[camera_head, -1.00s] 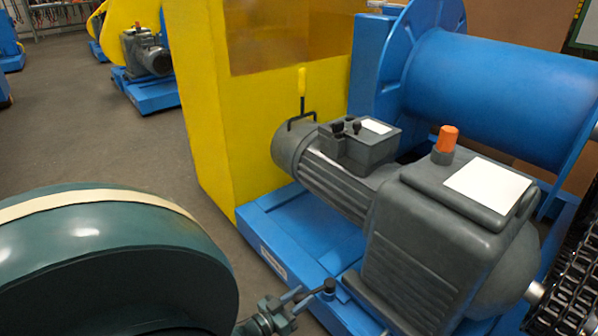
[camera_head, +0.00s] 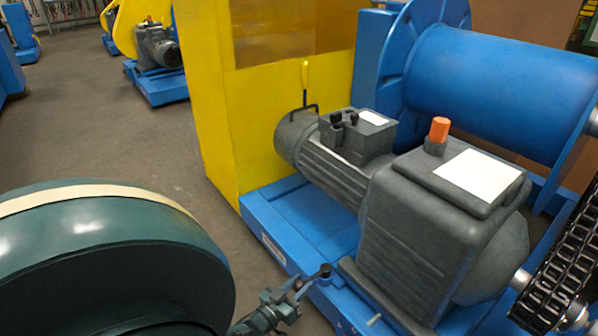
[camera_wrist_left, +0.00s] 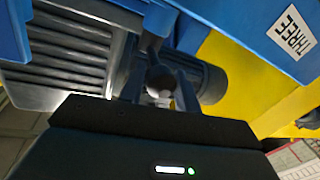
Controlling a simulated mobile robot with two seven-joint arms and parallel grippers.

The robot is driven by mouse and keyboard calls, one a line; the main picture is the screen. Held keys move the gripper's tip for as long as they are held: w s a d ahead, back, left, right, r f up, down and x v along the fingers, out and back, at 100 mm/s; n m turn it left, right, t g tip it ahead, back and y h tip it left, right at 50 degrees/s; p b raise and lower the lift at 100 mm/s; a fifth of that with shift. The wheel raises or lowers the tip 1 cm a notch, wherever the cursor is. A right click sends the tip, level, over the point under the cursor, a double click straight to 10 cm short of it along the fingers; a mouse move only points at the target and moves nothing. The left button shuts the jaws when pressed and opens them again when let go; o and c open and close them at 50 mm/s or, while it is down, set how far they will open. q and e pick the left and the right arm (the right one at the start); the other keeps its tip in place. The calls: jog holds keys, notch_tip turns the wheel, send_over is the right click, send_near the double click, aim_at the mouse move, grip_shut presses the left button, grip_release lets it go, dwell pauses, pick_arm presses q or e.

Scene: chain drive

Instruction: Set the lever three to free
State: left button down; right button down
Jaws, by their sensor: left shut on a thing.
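My left gripper (camera_head: 300,288) reaches in from the lower left at the front edge of the blue machine base (camera_head: 262,217). A short lever with a round black knob (camera_head: 323,270) stands there. In the left wrist view, the gripper's fingers (camera_wrist_left: 160,95) are on either side of the dark knob (camera_wrist_left: 158,77), shut on it. The lever's pivot and any position marks are hidden or too small to read. My right gripper is not in view.
A grey motor (camera_head: 320,165) and gearbox (camera_head: 440,240) stand on the base behind the lever. A yellow-handled lever (camera_head: 305,75) rises by the motor. A chain (camera_head: 560,270) runs at the right. The floor (camera_head: 130,145) left of the base is clear.

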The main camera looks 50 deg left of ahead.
pick_arm(q)
jog(key=shift+d, duration=0.1)
jog(key=c, duration=1.1)
grip_release()
jog(key=shift+o, duration=0.2)
jog(key=shift+s, duration=0.15)
jog(key=s+p, duration=0.2)
jog(key=s, duration=0.5)
jog(key=shift+d, duration=0.4)
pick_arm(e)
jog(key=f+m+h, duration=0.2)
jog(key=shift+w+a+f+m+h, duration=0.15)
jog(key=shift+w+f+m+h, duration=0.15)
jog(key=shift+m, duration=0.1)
pick_arm(q)
jog(key=shift+s, duration=0.1)
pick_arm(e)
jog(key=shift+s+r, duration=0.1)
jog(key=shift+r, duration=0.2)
pick_arm(q)
jog(key=shift+s, duration=0.1)
